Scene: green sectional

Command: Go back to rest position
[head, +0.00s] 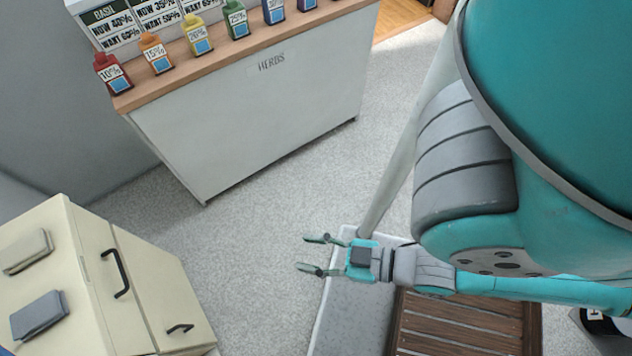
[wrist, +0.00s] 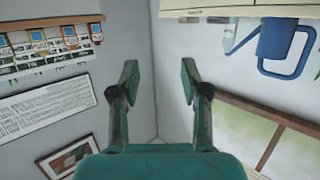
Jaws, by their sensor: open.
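My gripper (head: 318,254) is open and empty in the head view, its two fingers pointing left above the pale floor and the edge of a grey platform. It also shows in the wrist view (wrist: 158,82), with its fingers spread apart and only a wall corner between them. My teal arm stretches from the right side of the head view to the gripper. The gripper touches nothing that I can see.
A white counter (head: 262,108) marked HERBS carries several colored bottles with percentage tags. A blue watering can (wrist: 280,45) shows in the wrist view.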

